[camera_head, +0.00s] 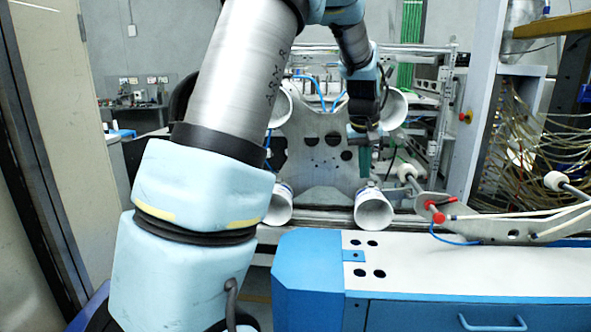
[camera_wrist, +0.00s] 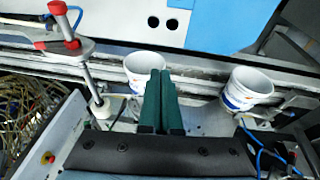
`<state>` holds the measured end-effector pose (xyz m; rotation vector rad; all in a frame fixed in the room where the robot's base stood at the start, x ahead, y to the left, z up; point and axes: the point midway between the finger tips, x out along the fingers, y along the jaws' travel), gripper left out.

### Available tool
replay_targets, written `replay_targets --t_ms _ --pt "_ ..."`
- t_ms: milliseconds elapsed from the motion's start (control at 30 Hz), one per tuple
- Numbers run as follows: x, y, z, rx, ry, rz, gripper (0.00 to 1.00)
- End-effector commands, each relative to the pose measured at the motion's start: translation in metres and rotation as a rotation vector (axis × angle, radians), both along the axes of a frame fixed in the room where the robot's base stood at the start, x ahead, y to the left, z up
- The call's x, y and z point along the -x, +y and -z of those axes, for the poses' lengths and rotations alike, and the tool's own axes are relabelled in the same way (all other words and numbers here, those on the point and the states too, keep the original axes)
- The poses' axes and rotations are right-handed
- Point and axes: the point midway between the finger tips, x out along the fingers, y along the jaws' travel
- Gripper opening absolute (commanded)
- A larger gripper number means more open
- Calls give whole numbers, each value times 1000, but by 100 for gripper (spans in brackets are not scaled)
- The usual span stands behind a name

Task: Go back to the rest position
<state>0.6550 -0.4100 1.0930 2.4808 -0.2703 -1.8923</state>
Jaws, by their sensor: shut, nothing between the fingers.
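My gripper (camera_head: 364,162) points down in the head view, with its green fingers just above and behind a white cup (camera_head: 373,209) lying on its side at the machine. In the wrist view my gripper (camera_wrist: 160,78) has its two fingers together with nothing between them. The same white cup (camera_wrist: 140,66) shows behind the fingertips, partly hidden by them. I cannot tell whether the fingers touch it. A second white cup (camera_wrist: 247,88) is to the right in the wrist view. My arm covers much of the left half of the head view.
A blue and white machine housing (camera_head: 445,262) fills the lower right. A bracket with red knobs (camera_head: 437,210) stands right of the cup. A grey plate with holes (camera_head: 320,140) rises behind. Many cables (camera_head: 540,130) hang at the right. More white cups (camera_head: 393,110) sit higher up.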

Motion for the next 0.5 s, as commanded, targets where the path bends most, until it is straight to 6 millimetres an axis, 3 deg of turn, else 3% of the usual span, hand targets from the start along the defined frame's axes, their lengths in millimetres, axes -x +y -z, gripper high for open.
replay_targets --t_ms 33,200,333,500 --pt "11 40 8 -14 15 -19 0" --pt "69 144 40 -62 55 -33 0" --pt "125 200 62 -92 86 -35 0" --pt "178 238 80 -116 113 -28 0"
